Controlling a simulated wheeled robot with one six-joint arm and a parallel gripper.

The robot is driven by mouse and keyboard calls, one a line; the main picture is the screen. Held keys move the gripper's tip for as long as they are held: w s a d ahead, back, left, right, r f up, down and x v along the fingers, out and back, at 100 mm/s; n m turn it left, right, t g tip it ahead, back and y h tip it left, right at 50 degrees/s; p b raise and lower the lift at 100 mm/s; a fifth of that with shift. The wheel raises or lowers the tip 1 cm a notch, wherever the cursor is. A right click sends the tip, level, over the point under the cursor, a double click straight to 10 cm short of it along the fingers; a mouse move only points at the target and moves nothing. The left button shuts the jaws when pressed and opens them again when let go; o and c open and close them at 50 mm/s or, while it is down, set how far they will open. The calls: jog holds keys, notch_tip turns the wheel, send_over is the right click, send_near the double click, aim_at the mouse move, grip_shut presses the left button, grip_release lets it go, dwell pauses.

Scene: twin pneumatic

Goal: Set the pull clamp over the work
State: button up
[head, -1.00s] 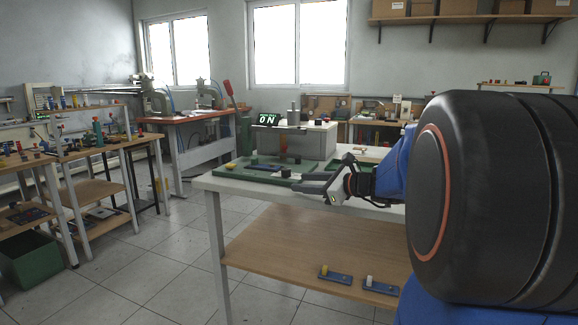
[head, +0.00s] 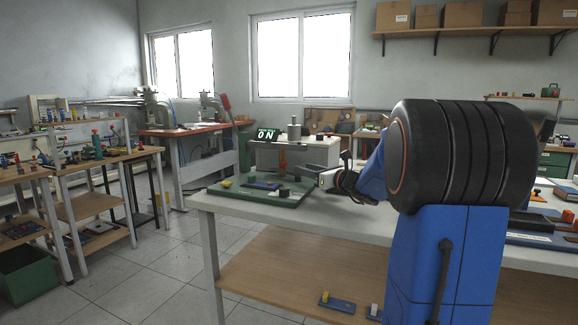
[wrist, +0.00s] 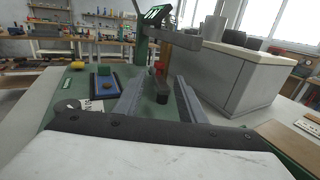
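A green base plate (head: 258,198) lies on the white table. My gripper (wrist: 160,80) is open, with both grey fingers apart and no visible contact. A blue plate (wrist: 107,88) with a brown round piece, probably the work, lies to the left on the green base. The head view hides most of my fingers.
A pale box (wrist: 250,75) stands close on the right.

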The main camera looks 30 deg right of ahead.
aim_at(286, 163)
jog(key=x, duration=0.9)
jog(key=shift+w+a, duration=0.1)
jog(key=shift+w, duration=0.3)
grip_shut()
